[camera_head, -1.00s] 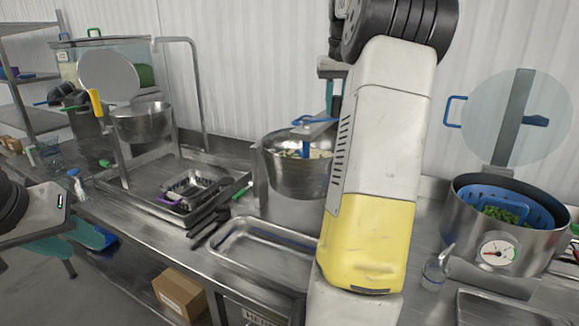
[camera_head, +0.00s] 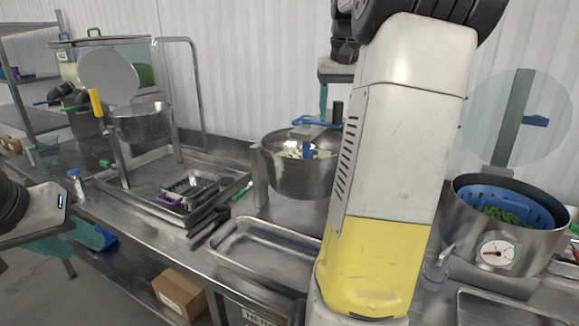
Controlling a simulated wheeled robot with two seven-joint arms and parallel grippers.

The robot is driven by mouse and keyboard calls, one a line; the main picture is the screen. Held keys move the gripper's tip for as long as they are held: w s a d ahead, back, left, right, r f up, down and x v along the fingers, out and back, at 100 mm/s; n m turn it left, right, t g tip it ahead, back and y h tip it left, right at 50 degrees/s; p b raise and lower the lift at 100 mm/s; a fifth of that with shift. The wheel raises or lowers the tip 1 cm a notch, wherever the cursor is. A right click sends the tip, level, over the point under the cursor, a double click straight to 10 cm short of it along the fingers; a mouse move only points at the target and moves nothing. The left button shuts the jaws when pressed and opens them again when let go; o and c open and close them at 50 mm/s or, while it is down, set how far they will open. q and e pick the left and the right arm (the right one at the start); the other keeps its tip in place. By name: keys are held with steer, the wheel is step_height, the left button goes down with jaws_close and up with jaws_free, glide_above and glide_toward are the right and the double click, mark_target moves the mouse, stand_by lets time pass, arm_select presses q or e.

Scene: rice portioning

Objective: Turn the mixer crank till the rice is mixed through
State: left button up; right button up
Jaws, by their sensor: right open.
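The mixer is a steel bowl (camera_head: 298,180) on the counter with pale rice (camera_head: 292,153) showing inside. A blue crank (camera_head: 312,121) lies over its top, with a dark upright handle (camera_head: 338,112) at its right. A blue paddle part reaches into the rice. My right gripper (camera_head: 324,98) is open, with a teal finger pointing down just above and beside the crank. My forearm hides part of it, and I cannot tell if it touches the handle. My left gripper (camera_head: 75,240) is low at the left edge, far from the mixer; its jaw state is unclear.
A steel tray (camera_head: 230,243) lies in front of the mixer. A pot (camera_head: 470,225) with a blue basket and a gauge stands right. A hopper bowl (camera_head: 142,128) on a stand and a black container (camera_head: 190,188) are left. A cardboard box (camera_head: 180,292) sits below.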

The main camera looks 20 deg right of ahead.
steer(key=shift+r, duration=0.1)
steer(key=shift+r, duration=4.4)
steer(key=shift+a, duration=0.1)
steer(key=s+a+f+n+t+y, duration=0.1)
steer(key=s+a+f, duration=0.4)
steer(key=a, duration=0.3)
steer(key=s+a+f+n+t+y, duration=0.1)
steer(key=s+a+f+n, duration=0.1)
steer(key=s+a+f, duration=0.3)
steer(key=s+a+f+n+t+y, duration=0.1)
steer(key=s+a+f+t, duration=0.1)
steer(key=s+a+f, duration=0.3)
steer(key=a+f, duration=0.4)
steer(key=a, duration=0.4)
steer(key=shift+s+a+n, duration=0.25)
steer(key=shift+s+n, duration=0.1)
steer(key=shift+n, duration=0.05)
